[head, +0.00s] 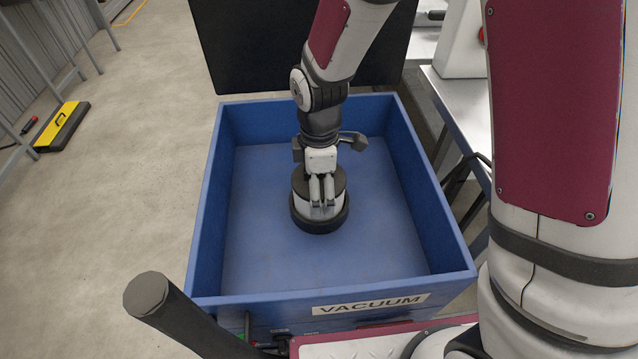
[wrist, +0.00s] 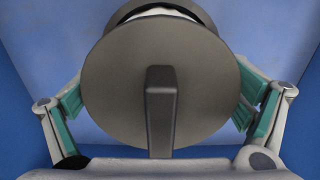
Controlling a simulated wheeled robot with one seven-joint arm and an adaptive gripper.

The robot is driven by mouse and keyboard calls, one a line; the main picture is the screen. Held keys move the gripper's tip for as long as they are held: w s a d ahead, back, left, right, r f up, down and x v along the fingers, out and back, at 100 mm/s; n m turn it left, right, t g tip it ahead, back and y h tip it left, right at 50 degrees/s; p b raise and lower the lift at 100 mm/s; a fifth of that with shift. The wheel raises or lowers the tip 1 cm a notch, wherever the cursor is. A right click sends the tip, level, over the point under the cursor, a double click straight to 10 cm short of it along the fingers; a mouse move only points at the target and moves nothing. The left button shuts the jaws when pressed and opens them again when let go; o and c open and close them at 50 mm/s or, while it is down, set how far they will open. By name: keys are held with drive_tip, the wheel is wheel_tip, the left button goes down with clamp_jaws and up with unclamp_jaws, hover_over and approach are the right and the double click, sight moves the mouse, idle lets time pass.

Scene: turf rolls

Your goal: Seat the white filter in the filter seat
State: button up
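The white filter (head: 306,205) stands upright in the blue box, with a dark round cap on top. In the wrist view the cap (wrist: 115,100) fills the middle, with a raised bar handle (wrist: 161,110) across it. A black ring (head: 320,227), seemingly the filter seat, surrounds the filter's foot; whether the filter is fully down in it cannot be told. My gripper (head: 322,203) points down over the filter, one finger on each side. Its teal pads are close to the cap's edges in the wrist view. The fingertips are partly hidden, so contact is unclear.
The blue box (head: 209,215), marked VACUUM, has raised walls around my gripper. Its floor is otherwise bare. A dark lid or panel (head: 250,45) stands behind it. A metal table (head: 465,110) is on the right. A yellow and black object (head: 62,127) lies on the floor at left.

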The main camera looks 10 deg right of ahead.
idle(0.3)
wheel_tip(320, 180, up, 12)
drive_tip(key=p, duration=0.3)
drive_tip(key=shift+r, duration=0.2)
drive_tip(key=shift+s+d+r, duration=0.1)
drive_tip(key=shift+d+r, duration=0.1)
drive_tip(key=shift+r, duration=0.05)
drive_tip(key=s+d+r+m+t, duration=0.1)
drive_tip(key=s+d+r+m, duration=1.1)
drive_tip(key=s, duration=0.4)
drive_tip(key=s+d+m, duration=0.2)
drive_tip(key=s+m, duration=0.4)
drive_tip(key=s, duration=0.3)
drive_tip(key=shift+s+d+r, duration=0.2)
